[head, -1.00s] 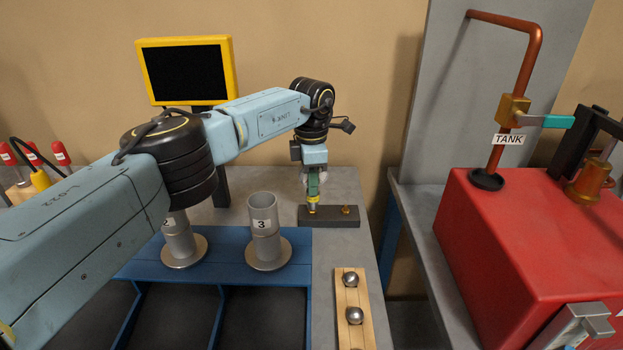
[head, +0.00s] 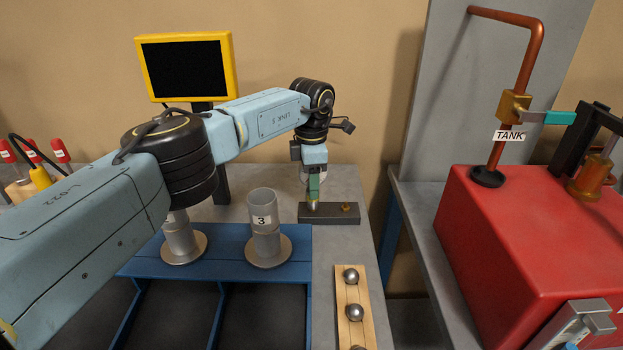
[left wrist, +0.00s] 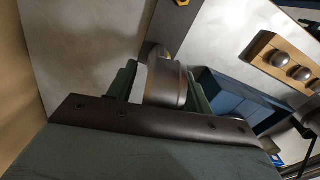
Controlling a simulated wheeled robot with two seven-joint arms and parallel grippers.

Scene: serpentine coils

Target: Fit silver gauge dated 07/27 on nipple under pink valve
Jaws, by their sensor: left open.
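My left gripper (head: 313,188) is low over the far end of the grey worktop, at the left end of a dark block (head: 335,219). In the left wrist view its green fingers (left wrist: 162,88) stand open on either side of a silver round body (left wrist: 166,84), which looks like a gauge seen from its side. Its dial and date are hidden, and I cannot tell if the fingers touch it. A small brass fitting (head: 346,207) sits on the block's right part. No pink valve shows. My right gripper is not in view.
A blue rack (head: 228,268) holds grey cups, one marked 3 (head: 263,210). A wooden strip (head: 349,300) carries steel balls. A red tank (head: 530,235) with a copper pipe and teal-handled valve (head: 560,117) stands right, across a gap. A yellow-framed monitor (head: 187,68) is behind.

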